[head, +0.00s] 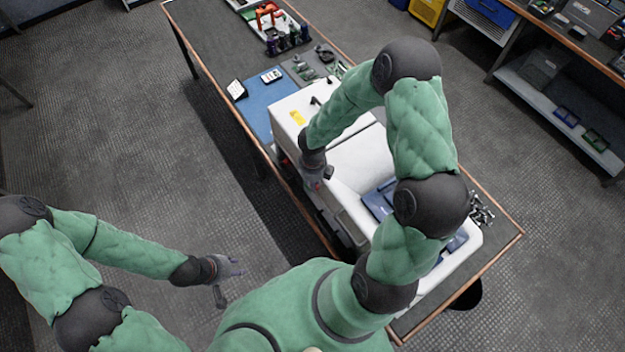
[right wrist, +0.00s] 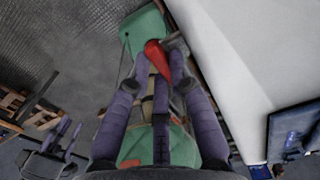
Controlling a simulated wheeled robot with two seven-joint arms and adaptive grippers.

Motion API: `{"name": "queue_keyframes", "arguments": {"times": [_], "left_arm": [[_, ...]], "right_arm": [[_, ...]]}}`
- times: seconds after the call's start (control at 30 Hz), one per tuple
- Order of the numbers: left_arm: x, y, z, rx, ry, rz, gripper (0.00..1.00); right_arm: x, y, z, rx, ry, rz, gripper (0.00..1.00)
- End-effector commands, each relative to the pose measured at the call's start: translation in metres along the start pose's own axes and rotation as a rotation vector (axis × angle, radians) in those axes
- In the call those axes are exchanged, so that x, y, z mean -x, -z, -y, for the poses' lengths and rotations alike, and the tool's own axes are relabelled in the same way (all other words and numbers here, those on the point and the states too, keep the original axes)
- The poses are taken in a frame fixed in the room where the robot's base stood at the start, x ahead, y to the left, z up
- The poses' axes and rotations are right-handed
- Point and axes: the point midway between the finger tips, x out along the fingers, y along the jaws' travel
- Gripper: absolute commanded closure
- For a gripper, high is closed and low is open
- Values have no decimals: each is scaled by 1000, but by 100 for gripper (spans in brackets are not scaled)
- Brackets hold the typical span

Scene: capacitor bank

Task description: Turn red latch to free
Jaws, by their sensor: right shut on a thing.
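The red latch (right wrist: 157,57) shows in the right wrist view between the fingertips of my right gripper (right wrist: 158,72), which is shut on it.
The cabinet stands on a long copper-edged table (head: 213,97). A blue mat (head: 257,108), a white multimeter (head: 270,76) and trays lie beyond it. A blue part (head: 378,202) lies in the white open tub. Floor at the left is clear. Another bench (head: 552,103) stands at right.

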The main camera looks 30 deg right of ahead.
Motion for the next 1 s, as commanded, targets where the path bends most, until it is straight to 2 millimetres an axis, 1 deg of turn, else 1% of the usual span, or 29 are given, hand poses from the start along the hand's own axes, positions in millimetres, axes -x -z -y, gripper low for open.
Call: {"name": "queue_keyframes", "arguments": {"times": [0.13, 0.17, 0.2, 0.5, 0.63, 0.77, 1.0], "left_arm": [[0, 0, 0, 0, 0, 0, 64], [0, 0, 0, 0, 0, 0, 64], [0, 0, 0, 0, 0, 0, 64], [0, 0, 0, 0, 0, 0, 64], [0, 0, 0, 0, 0, 0, 64], [0, 0, 0, 0, 0, 0, 64], [0, 0, 0, 0, 0, 0, 64]], "right_arm": [[0, 0, 0, 3, 0, 2, 100], [0, 0, 0, 3, 0, 2, 71], [0, 0, 0, 3, 0, 1, 69], [1, 0, 0, 1, 0, 1, 69], [9, -1, 0, 0, 1, 3, 69], [29, -2, 1, 0, 2, 5, 69], [77, -2, 0, 0, 2, 6, 69]]}}
